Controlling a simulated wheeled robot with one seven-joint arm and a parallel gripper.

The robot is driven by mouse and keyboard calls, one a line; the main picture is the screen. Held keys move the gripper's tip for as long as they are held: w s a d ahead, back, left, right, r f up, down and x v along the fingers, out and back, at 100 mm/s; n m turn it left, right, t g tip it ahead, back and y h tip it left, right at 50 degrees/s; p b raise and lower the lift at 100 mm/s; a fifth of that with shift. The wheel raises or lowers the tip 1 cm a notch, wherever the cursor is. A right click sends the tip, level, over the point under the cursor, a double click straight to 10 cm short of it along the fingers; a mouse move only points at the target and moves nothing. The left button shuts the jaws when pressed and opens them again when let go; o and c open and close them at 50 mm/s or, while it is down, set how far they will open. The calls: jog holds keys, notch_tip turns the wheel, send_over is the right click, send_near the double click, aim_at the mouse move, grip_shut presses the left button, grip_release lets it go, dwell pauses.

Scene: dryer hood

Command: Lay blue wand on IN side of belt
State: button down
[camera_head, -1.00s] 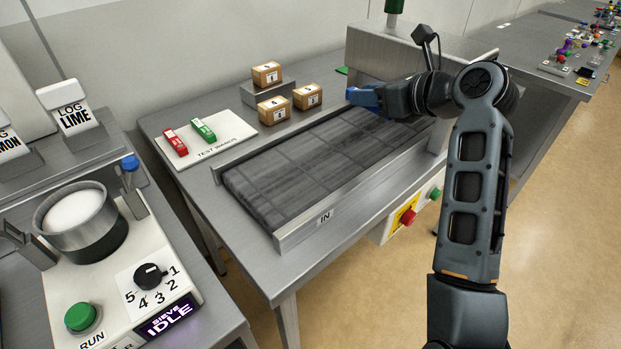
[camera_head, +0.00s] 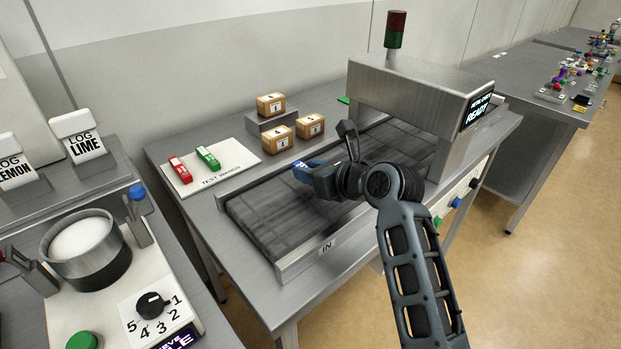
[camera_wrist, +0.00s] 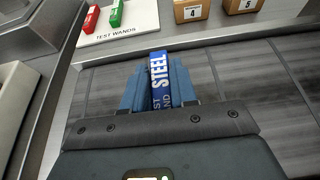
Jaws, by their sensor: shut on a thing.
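The blue wand, with white lettering that reads STEEL, is held in my gripper; the wand (camera_wrist: 160,75) stands out between the fingers in the wrist view. My gripper (camera_head: 312,172) is shut on the wand above the dark belt (camera_head: 270,215), in front of the hood. The wand's tip shows in the head view (camera_head: 301,171). The IN label (camera_head: 327,247) is on the belt's near front rail. I cannot tell whether the wand touches the belt. The belt beneath the gripper carries nothing that I can see.
The TEST WANDS board (camera_head: 215,170) holds a red wand (camera_head: 180,169) and a green wand (camera_head: 208,157). Several small boxes (camera_head: 279,137) stand behind the belt. The metal hood (camera_head: 420,95) spans the belt at right, its screen reading READY. A sieve machine stands at left.

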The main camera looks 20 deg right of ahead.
jog(key=shift+f, duration=1.2)
jog(key=shift+f, duration=0.15)
jog(key=c, duration=0.9)
grip_release()
jog(key=shift+r, duration=0.2)
jog(key=v, duration=1.2)
